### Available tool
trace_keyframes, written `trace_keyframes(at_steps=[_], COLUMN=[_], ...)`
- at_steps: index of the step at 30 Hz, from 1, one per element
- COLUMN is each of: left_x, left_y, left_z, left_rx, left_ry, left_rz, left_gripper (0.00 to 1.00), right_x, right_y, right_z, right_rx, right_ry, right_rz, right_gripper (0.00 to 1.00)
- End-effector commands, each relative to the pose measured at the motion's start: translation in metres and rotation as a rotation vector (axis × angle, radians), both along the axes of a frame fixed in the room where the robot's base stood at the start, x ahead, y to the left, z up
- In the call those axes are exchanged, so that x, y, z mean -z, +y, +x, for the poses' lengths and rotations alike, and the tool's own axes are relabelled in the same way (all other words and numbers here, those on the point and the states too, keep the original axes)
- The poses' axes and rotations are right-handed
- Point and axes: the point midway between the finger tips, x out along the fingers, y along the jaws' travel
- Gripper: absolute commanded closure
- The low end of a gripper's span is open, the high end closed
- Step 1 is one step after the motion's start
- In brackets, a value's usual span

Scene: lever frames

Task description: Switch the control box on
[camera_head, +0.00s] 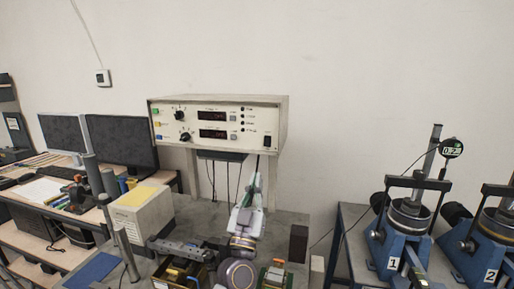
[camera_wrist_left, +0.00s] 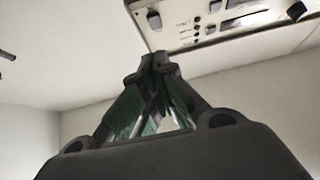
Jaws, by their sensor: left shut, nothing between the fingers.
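The cream control box (camera_head: 255,115) stands raised in front of the white wall, with two dark displays, two black knobs and several small buttons. A black rocker switch (camera_head: 267,141) sits at the lower right corner of its front. The display text is too small to read surely. My left gripper (camera_head: 257,165) is shut and empty, pointing up just below the box near the switch. In the left wrist view the closed fingertips (camera_wrist_left: 155,62) are below the box panel (camera_wrist_left: 185,30), with the switch (camera_wrist_left: 153,19) just above them and a gap between. My right gripper is not in view.
Below the box is a grey bench (camera_head: 205,215) with a cream box (camera_head: 142,215) and small fixtures. Monitors (camera_head: 122,140) stand on a desk at left. Blue test presses (camera_head: 405,240) stand on a table at right.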

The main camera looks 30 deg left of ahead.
Motion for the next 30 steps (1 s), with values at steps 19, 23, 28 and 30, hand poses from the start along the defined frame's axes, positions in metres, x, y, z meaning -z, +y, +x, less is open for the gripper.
trace_keyframes(at_steps=[19,23,28,30], left_x=[-0.003,-0.006,-0.013,-0.017], left_y=[0.001,0.001,0.004,0.005], left_z=[0.001,0.004,0.012,0.016], left_rx=[-0.001,-0.001,-0.001,-0.001], left_ry=[-0.002,-0.003,-0.003,-0.003], left_rz=[0.000,0.000,-0.001,-0.001], left_gripper=[1.00,1.00,1.00,1.00], right_x=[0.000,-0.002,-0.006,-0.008], right_y=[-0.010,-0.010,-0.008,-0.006], right_z=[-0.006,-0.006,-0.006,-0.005], right_rx=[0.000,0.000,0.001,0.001], right_ry=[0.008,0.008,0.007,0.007], right_rz=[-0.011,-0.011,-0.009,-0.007], right_gripper=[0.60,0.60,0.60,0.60])
